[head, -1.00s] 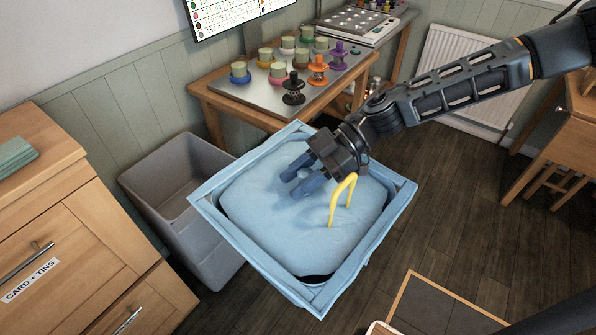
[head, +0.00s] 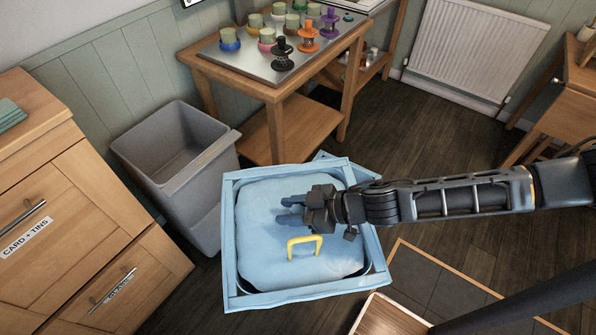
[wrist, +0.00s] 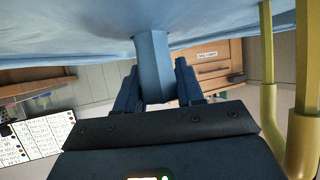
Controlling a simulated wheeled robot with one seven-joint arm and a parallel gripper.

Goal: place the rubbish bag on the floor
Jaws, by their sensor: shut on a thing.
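The rubbish bag (head: 262,258) is a pale blue, bulging, roughly square bag with a folded rim and a yellow handle loop. It fills the lower middle of the head view and appears held above the dark floor (head: 440,130); its underside is hidden. My gripper (head: 290,210) is at the top of the bag, beside the yellow handle (head: 304,243). In the wrist view my gripper (wrist: 157,88) is shut on a blue tab of the bag (wrist: 152,60), with the yellow loop (wrist: 304,85) apart at the right.
An open grey bin (head: 178,165) stands left of the bag, by the wooden drawers (head: 75,220). A wooden table (head: 285,105) with colored pots is behind. A floor mat (head: 430,285) and wooden furniture (head: 390,318) lie lower right. Bare floor shows toward the radiator (head: 478,50).

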